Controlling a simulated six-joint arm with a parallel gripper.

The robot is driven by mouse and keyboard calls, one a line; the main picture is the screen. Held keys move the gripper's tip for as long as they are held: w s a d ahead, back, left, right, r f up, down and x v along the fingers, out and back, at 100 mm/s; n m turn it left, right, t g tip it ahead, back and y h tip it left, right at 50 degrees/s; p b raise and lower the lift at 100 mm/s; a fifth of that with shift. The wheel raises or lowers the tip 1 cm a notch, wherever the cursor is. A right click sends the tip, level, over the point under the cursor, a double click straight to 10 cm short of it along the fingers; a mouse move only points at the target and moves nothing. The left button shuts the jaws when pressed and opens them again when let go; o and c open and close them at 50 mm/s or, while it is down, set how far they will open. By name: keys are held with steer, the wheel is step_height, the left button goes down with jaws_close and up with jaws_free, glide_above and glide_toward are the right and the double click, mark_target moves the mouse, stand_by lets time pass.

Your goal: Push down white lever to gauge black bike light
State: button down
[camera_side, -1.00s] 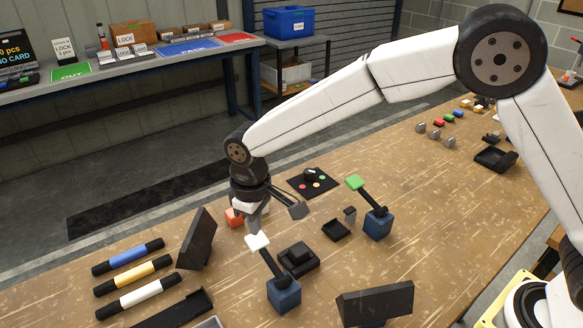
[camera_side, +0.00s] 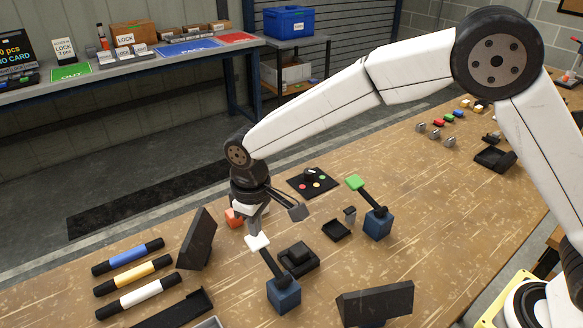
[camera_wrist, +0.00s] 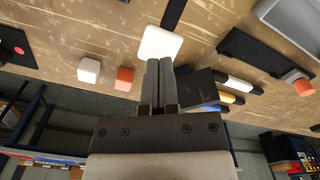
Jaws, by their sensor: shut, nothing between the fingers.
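The white lever is a black arm with a white square pad (camera_side: 257,242), hinged on a blue block (camera_side: 284,294). It is raised and tilted, with the pad at its upper end. In the wrist view the white pad (camera_wrist: 160,43) lies just past my fingertips. My gripper (camera_side: 250,224) is shut and empty, pointing down directly above or at the pad; I cannot tell whether it touches. In the wrist view the gripper (camera_wrist: 160,64) fingers are together. A black bike light (camera_side: 298,253) sits in a black holder (camera_side: 306,268) right of the lever.
A green-padded lever (camera_side: 355,182) on another blue block stands to the right. A black upright panel (camera_side: 197,240) and blue, yellow and white-banded tubes (camera_side: 130,253) are at left. An orange piece (camera_side: 233,217) lies behind my gripper.

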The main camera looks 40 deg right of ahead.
mark_target(257, 239)
steer(key=shift+f, duration=3)
steer(key=shift+r, duration=4.25)
steer(key=shift+d+r, duration=0.1)
steer(key=shift+d, duration=0.5)
steer(key=s+d+f+m+t, duration=0.1)
steer(key=s+d+m, duration=0.2)
steer(key=s+d, duration=0.5)
steer(key=s+d+m+t, duration=0.1)
steer(key=s+d+m, duration=0.2)
steer(key=s+d, duration=0.5)
steer(key=shift+s+d+f+t, duration=0.15)
steer(key=shift+d+f+t, duration=0.2)
steer(key=shift+d, duration=3.55)
